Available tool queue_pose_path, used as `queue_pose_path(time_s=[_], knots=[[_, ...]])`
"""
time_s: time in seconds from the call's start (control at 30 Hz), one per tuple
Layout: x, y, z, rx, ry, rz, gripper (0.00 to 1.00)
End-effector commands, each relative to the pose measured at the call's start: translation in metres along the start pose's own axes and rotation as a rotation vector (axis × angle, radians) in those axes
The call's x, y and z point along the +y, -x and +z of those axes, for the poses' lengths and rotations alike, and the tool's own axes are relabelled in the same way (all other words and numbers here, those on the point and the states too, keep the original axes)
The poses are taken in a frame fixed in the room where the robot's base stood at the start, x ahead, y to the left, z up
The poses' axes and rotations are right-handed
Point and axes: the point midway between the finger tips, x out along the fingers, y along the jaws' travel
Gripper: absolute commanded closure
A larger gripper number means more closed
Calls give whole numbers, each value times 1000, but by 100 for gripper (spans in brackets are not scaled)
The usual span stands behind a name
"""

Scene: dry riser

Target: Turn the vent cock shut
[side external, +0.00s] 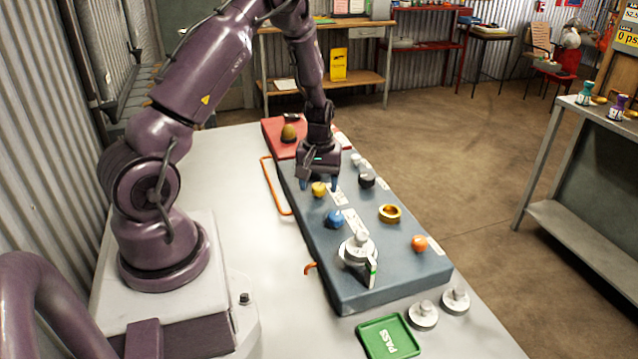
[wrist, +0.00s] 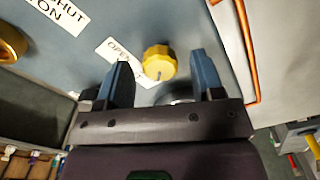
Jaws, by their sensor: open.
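A yellow fluted knob (side external: 319,189) stands on the blue-grey panel; no view shows a name marking it as the vent cock. In the wrist view the yellow knob (wrist: 159,62) lies between and just beyond my fingertips, beside a white label (wrist: 122,55) reading "OPEN", the rest of it hidden by a finger. My gripper (side external: 319,184) is open and points down over the panel at this knob. Its two blue fingers (wrist: 161,72) show a gap on both sides of the knob. I cannot tell whether they are down at its height.
The panel (side external: 400,284) also carries a blue knob (side external: 335,219), a brass ring (side external: 390,213), an orange knob (side external: 419,243), a black knob (side external: 367,181) and a silver valve with a lever (side external: 357,250). An orange pipe (side external: 272,190) runs along its left edge. A green PASS tray (side external: 389,338) lies in front.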

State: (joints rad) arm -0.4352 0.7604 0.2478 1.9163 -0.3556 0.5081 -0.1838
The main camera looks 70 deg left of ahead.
Motion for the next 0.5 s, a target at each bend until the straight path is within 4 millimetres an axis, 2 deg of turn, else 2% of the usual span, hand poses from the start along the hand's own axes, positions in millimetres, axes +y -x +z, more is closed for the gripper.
queue_pose_path(time_s=[0.5], knots=[[0, 102, 0, 4, 0, 4, 39]])
